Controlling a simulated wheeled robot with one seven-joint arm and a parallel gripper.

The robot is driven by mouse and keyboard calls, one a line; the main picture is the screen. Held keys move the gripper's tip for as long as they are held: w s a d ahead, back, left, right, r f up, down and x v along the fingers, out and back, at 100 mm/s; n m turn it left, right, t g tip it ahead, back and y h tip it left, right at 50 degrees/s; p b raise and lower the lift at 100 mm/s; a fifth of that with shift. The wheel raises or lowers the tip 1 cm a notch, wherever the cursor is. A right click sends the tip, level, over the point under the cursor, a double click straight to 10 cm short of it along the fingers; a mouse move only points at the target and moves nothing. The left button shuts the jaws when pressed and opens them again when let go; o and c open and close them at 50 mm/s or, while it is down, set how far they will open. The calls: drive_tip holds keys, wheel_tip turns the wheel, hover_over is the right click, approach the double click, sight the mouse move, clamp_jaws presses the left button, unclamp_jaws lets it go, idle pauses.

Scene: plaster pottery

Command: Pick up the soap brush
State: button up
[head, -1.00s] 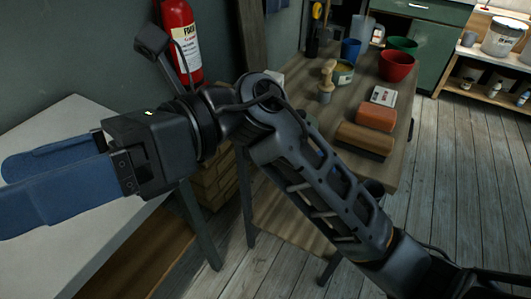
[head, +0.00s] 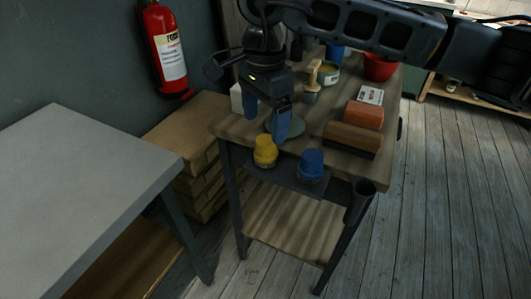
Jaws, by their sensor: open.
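An upright brush with a pale wooden handle (head: 313,73) and a grey lower end stands on the wooden work table (head: 232,128); I take it to be the soap brush. My gripper (head: 267,118) points down at the table's near left part, with its two blue fingers apart and nothing seen between them. It is left of the brush and nearer to me, apart from it. A grey-green disc (head: 297,128) lies partly hidden behind the right finger. I cannot tell how high the fingertips are above the table.
A wooden block with a dark underside (head: 352,137), an orange block (head: 364,114), a tin (head: 328,75) and a red bowl (head: 380,68) crowd the table. Yellow (head: 265,150) and blue (head: 312,163) jars sit on its front ledge. A grey table (head: 80,170) stands left.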

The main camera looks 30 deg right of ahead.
sight(267, 139)
drive_tip(key=shift+d+f, duration=0.2)
drive_tip(key=shift+f, duration=0.15)
drive_tip(key=shift+s+f+p, duration=0.15)
drive_tip(key=shift+f+p, duration=0.2)
drive_tip(key=shift+f, duration=3.2)
drive_tip(key=c, duration=1.1)
drive_tip(key=shift+r, duration=0.1)
drive_tip(key=shift+c, duration=0.2)
drive_tip(key=shift+r, duration=0.55)
wheel_tip(267, 139, up, 3)
drive_tip(key=shift+f, duration=0.1)
drive_tip(key=s+d+r+b, duration=0.1)
drive_tip(key=s+d+r, duration=0.5)
drive_tip(key=d, duration=0.3)
drive_tip(key=shift+s+d+r+b, duration=0.25)
drive_tip(key=shift+s+r+b, duration=0.05)
drive_tip(key=shift+r, duration=0.2)
